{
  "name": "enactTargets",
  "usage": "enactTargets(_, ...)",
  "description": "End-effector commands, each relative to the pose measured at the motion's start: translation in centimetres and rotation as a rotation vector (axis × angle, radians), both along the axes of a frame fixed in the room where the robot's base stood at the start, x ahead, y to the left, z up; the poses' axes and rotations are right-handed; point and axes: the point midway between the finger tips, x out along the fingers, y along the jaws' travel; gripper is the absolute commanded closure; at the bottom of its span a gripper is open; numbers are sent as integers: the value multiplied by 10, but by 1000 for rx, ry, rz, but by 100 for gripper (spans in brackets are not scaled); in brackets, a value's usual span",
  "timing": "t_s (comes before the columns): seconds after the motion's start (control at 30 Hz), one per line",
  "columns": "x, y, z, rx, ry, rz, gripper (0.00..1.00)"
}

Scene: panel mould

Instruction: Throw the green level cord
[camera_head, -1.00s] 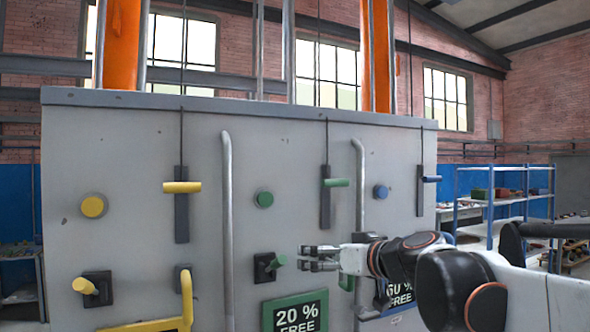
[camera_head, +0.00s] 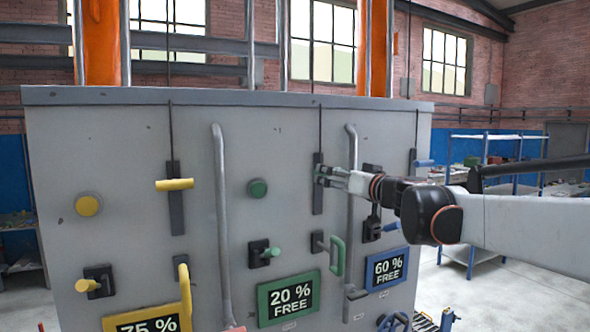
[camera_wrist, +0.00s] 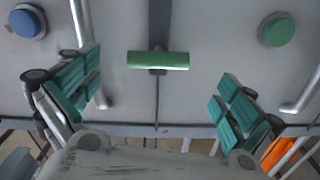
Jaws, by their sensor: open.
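The green lever (camera_wrist: 158,61), a short horizontal bar on a dark vertical plate with a cord, shows in the wrist view. It lies between the lines of my two fingers and is not touched there as far as I can see. In the head view its dark plate (camera_head: 318,203) is on the grey panel, and my gripper (camera_head: 326,172) is in front of it, hiding most of the green bar. My gripper also shows in the wrist view (camera_wrist: 160,82), open and empty, with teal pads spread wide on either side.
The grey panel (camera_head: 130,135) also carries a green button (camera_head: 257,188), a green knob (camera_head: 271,252), a green loop handle (camera_head: 338,256), a yellow lever (camera_head: 175,184) and a blue lever (camera_head: 424,163). Vertical grey pipes (camera_head: 351,215) stand out beside the green lever.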

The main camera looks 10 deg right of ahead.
Motion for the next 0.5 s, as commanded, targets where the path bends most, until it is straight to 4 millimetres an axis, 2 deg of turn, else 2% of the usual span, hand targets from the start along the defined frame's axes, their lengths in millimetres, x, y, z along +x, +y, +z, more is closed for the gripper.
enactTargets(0.03, 10, 4, 2, 0, 0, 1, 0)
enactTargets(0.3, 54, 19, 2, 0, 1, 2, 0)
enactTargets(0.5, 75, 24, 1, 0, 0, 0, 0)
